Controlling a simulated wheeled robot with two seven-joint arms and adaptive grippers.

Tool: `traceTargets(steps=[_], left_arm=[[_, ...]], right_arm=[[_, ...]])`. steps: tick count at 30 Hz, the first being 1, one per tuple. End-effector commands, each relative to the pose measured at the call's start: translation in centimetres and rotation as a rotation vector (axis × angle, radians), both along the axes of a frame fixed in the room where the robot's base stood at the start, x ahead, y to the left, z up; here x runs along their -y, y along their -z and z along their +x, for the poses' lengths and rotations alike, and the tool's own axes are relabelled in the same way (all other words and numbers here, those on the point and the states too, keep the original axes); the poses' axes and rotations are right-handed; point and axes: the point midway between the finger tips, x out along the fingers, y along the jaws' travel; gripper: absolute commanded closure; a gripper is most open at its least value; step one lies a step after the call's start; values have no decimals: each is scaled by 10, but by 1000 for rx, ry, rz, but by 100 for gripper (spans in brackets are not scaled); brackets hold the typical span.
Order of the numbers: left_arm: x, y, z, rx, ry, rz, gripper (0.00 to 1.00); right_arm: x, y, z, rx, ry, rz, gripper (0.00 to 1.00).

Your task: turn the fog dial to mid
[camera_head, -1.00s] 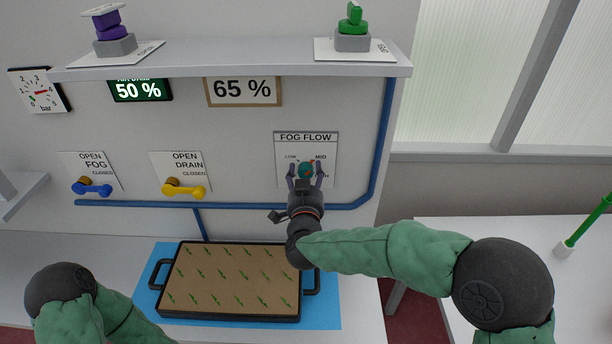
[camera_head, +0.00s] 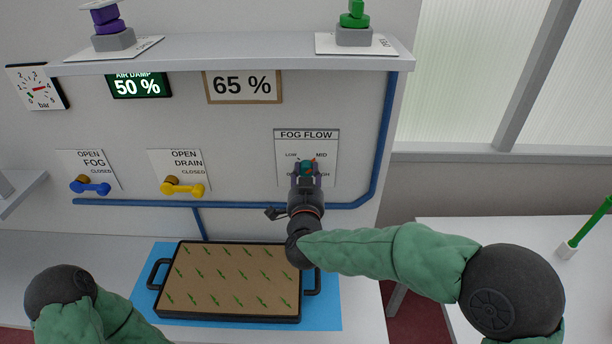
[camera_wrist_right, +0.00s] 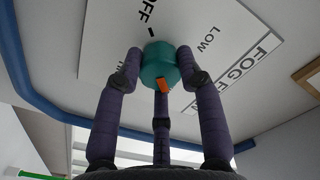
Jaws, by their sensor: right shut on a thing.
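The fog dial (camera_head: 307,169) is a small teal knob with an orange mark, on the white FOG FLOW panel (camera_head: 283,143). My right gripper (camera_head: 306,175) is shut on it from the front. In the right wrist view, the gripper's purple fingers (camera_wrist_right: 161,84) surround the teal dial (camera_wrist_right: 158,62). Its orange mark faces the lower edge of that view. In the head view the mark shows at the dial's upper right, on the MID side; its exact alignment is hard to tell. LOW and OFF are readable in the wrist view. My left gripper is out of view.
A blue pipe (camera_head: 378,150) runs right of and below the panel. Blue (camera_head: 95,187) and yellow (camera_head: 184,188) valve handles are to the left. A shelf (camera_head: 240,62) overhangs above. A black-rimmed tray (camera_head: 230,318) sits on a blue mat below.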

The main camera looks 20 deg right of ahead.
Motion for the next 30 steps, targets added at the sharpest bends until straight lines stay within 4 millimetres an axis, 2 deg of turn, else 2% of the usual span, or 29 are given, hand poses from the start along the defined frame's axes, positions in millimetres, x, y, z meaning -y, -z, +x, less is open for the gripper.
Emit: traceTargets(steps=[1, 2, 3, 4, 17, 20, 30], left_arm=[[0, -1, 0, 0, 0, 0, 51], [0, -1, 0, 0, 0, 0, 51], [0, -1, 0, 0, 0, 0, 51], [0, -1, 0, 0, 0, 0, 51], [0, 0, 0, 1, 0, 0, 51], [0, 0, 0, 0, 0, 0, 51], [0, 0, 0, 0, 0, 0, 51]], right_arm=[[2, -6, 1, 12, 6, 1, 95], [2, -6, 1, 12, 6, 1, 57], [2, -6, 1, 12, 6, 1, 45], [2, -6, 1, 12, 6, 1, 39], [-1, -3, -5, 5, 1, -1, 39], [-4, -3, -16, 7, 0, -1, 39], [-23, -4, -80, 9, -1, 0, 39]])
